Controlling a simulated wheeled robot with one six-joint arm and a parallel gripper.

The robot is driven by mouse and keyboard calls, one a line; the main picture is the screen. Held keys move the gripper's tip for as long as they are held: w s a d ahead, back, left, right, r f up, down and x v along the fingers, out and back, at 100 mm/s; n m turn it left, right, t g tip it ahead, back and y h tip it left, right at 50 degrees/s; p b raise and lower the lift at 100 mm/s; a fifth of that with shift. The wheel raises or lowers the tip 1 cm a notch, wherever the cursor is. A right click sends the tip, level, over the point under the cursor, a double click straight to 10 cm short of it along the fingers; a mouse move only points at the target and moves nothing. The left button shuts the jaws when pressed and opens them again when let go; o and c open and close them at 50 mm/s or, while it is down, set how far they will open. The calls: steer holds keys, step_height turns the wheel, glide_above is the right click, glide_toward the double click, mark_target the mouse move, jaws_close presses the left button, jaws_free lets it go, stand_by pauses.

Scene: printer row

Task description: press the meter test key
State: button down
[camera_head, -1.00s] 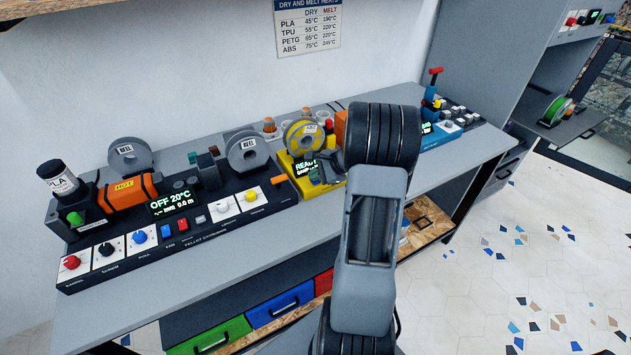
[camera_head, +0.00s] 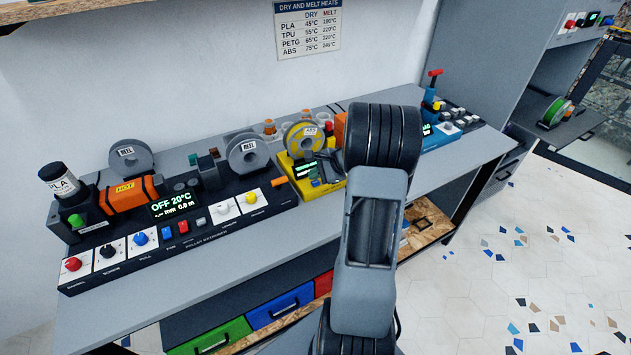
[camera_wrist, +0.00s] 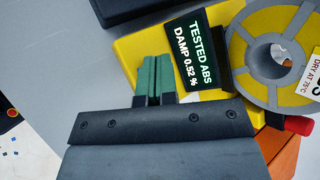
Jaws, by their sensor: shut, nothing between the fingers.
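The yellow meter (camera_head: 325,191) stands on the bench, partly behind my arm in the head view. Its yellow body also shows in the wrist view (camera_wrist: 125,48). Its dark display (camera_wrist: 197,50) reads "TESTED ABS" and "DAMP 0.52 %" in the wrist view. My gripper (camera_wrist: 153,66) is shut and empty, its green fingertips together over the yellow body, left of the display. No test key shows clearly; the fingers may cover it. I cannot tell whether the tips touch the meter.
A yellow spool (camera_wrist: 272,52) sits beside the display, with a red knob (camera_wrist: 298,125) near it. The pellet extruder panel (camera_head: 180,235) stands to the left in the head view, a blue device (camera_head: 438,137) to the right. The bench's front strip is clear.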

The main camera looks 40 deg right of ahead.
mark_target(316, 184)
steer(key=shift+r, duration=0.15)
steer(key=shift+r+p, duration=1.75)
steer(key=shift+r, duration=0.7)
steer(key=shift+s+f+n, duration=0.2)
steer(key=shift+n, duration=0.1)
steer(key=s+a+r+n+g+h, duration=0.1)
steer(key=s+a+r+n, duration=0.2)
steer(key=s+a+n, duration=0.2)
steer(key=s+a+r+n+g+h, duration=0.1)
steer(key=s+a+r+n+h, duration=0.1)
steer(key=s+a+r+n, duration=0.2)
steer(key=s+a+r+n+g+h, duration=0.1)
steer(key=s+a+r+n, duration=0.3)
steer(key=s+a+n, duration=0.4)
steer(key=a+n+h, duration=0.1)
steer(key=a+n, duration=0.1)
steer(key=a, duration=0.4)
steer(key=shift+r+n, duration=0.25)
steer(key=shift+n, duration=0.05)
